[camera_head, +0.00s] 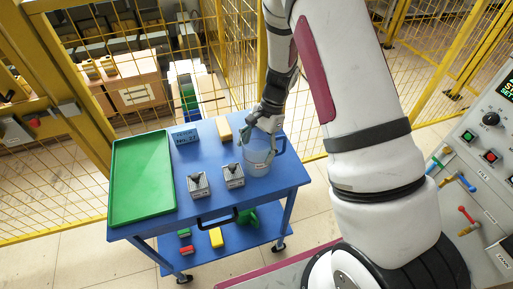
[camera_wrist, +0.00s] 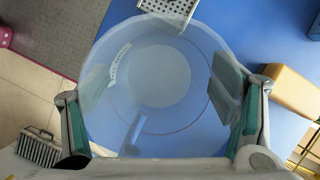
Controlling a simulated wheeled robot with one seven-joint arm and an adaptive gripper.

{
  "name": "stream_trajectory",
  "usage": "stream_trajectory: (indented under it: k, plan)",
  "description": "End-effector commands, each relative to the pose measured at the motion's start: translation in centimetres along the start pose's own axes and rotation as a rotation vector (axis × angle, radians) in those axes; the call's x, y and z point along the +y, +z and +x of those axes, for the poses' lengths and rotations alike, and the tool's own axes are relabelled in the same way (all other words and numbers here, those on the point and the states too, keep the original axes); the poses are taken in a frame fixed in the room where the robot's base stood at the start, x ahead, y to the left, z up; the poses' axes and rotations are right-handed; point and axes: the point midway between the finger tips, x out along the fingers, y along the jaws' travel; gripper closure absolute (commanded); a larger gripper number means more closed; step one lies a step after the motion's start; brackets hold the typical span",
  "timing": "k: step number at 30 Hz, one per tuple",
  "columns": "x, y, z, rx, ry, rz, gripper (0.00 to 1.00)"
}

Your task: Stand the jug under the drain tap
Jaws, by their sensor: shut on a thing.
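The clear jug (camera_head: 257,163) stands upright on the right part of the blue cart's top. In the wrist view I look down into the jug (camera_wrist: 152,80), which looks empty. My gripper (camera_head: 262,130) reaches down to the jug's rim and is shut on it. In the wrist view the green-padded fingers of my gripper (camera_wrist: 160,125) sit on both sides of the jug. I cannot tell surely which is the drain tap.
Yellow mesh fencing (camera_head: 240,60) stands behind. Bare floor (camera_head: 318,200) lies right of the cart.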

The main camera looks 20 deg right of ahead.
Motion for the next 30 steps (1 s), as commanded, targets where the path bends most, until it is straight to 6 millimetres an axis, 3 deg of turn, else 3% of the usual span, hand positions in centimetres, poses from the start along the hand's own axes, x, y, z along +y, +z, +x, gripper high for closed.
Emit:
stream_trajectory:
  k: [2,3,5,19,23,30]
  plan:
    - [0.0,-0.1,0.3,-0.001,0.0,0.0,0.62]
    - [0.0,-0.1,0.2,-0.001,0.0,0.0,0.14]
    - [0.0,-0.1,0.2,-0.001,0.0,0.0,0.01]
    - [0.0,0.0,-0.4,0.002,-0.002,0.0,0.01]
    - [-0.1,0.0,-2.2,0.002,-0.004,-0.001,0.01]
    - [-0.2,-0.1,-7.2,0.003,-0.005,0.0,0.01]
